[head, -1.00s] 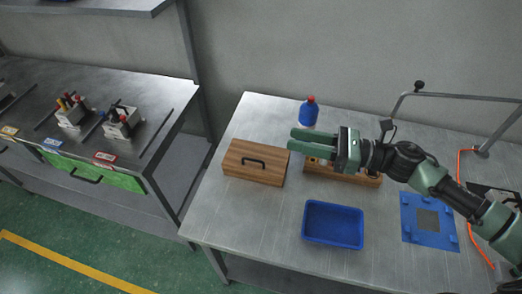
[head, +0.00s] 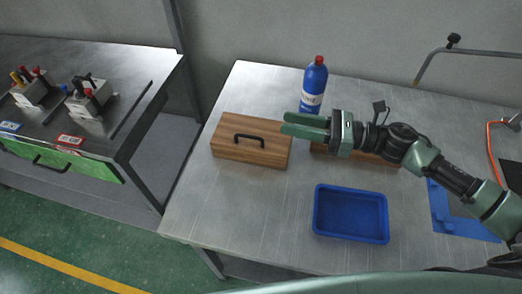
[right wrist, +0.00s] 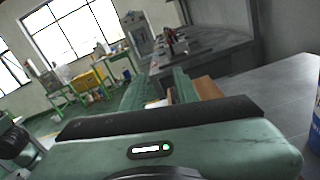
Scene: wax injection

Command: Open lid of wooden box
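The wooden box (head: 225,150) sits on the metal table, left of centre, with its lid on and a black handle (head: 250,138) on top. My right gripper (head: 285,125) is open and empty. Its two green fingers point left, above the table at the box's right end, to the right of the handle. In the right wrist view the two fingers (right wrist: 160,82) stand apart, and a piece of brown wood (right wrist: 206,88) shows beyond them. My left gripper is not in view.
A blue bottle (head: 314,84) with a red cap stands behind my right gripper. A second wooden piece (head: 380,159) is partly hidden under my right arm. A blue tray (head: 350,235) lies in front. The table's front left is clear. A side bench (head: 130,70) stands at left.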

